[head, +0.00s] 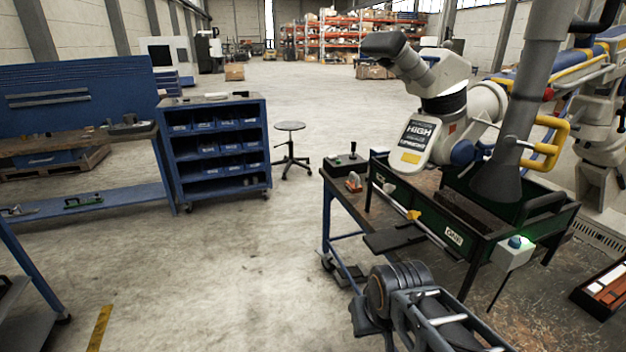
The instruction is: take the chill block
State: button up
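I cannot pick out the chill block with certainty in the head view. The wrist of my arm shows at the bottom, in front of the bench. My gripper (440,322) seems to extend from it toward the lower right, with its fingertips not visible. I cannot tell whether it is open or shut, or whether it holds anything.
A green-sided bin marked ONE (454,236) stands on the bench, with a green-lit button box (515,251) at its corner. A tray of reddish blocks (607,290) lies far right. Open floor (220,260) lies left, before a blue shelf (216,145).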

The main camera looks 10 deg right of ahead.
aim_at(354, 186)
jog(key=u, duration=0.7)
jog(key=i, duration=2.65)
jog(key=z, duration=1.6)
jog(key=i, duration=0.75)
jog(key=z, duration=0.75)
